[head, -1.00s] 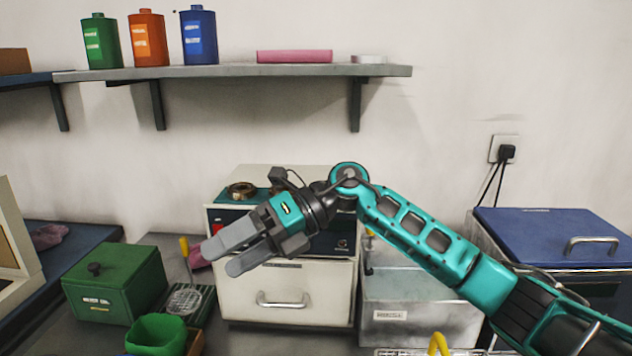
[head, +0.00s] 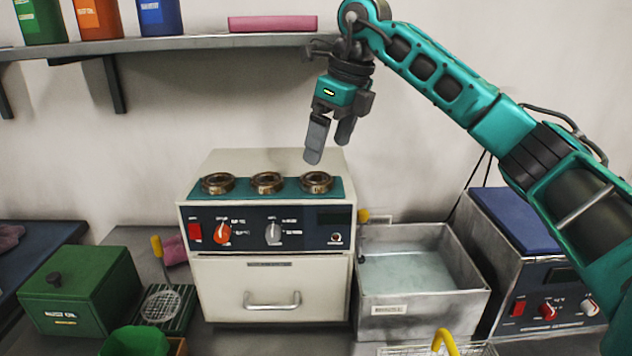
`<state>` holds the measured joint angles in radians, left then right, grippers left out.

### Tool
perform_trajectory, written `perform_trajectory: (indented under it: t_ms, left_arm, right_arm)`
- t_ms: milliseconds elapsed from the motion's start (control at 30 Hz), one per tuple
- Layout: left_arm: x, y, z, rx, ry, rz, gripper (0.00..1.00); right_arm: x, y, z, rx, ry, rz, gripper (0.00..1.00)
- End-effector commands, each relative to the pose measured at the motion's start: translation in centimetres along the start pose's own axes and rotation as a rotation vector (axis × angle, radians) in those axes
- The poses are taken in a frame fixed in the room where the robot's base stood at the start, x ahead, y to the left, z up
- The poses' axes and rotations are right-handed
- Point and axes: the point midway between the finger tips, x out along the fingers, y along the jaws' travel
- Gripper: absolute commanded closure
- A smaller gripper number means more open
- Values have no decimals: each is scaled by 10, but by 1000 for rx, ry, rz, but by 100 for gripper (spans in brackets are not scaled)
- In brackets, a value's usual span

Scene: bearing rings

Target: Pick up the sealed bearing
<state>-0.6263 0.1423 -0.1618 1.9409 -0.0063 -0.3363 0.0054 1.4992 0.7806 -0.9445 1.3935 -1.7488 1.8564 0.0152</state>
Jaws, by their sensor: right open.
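Three brownish metal bearing rings stand in a row on the teal top of a white cabinet-like unit (head: 270,271): a left ring (head: 218,190), a middle ring (head: 267,189) and a right ring (head: 316,188). I cannot tell from here which one is sealed. My right gripper (head: 328,150) points down above the right ring, apart from it. Its two grey fingers are spread with nothing between them. My left gripper is not in view.
A metal basin (head: 424,306) with liquid stands right of the unit, and a blue-lidded box (head: 515,221) beyond it. A green box (head: 80,290) and a wire skimmer (head: 161,305) are at left. A shelf (head: 190,43) with bottles runs above.

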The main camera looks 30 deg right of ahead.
Motion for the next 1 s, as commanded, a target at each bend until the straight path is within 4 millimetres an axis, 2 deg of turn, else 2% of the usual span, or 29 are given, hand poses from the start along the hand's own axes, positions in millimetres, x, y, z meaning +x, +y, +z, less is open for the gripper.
perform_trajectory:
  t_ms: [267,433,567,833,1000]
  left_arm:
    - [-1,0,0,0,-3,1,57]
    - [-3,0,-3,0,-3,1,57]
    - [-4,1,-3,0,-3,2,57]
    - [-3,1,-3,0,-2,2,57]
    - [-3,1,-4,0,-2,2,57]
  right_arm:
    - [24,0,1,-1,0,2,7]
    - [51,-1,4,-1,2,3,7]
    - [64,-1,4,-2,0,2,7]
    - [68,-2,4,-2,-2,1,7]
    - [67,-1,4,-2,-2,1,23]
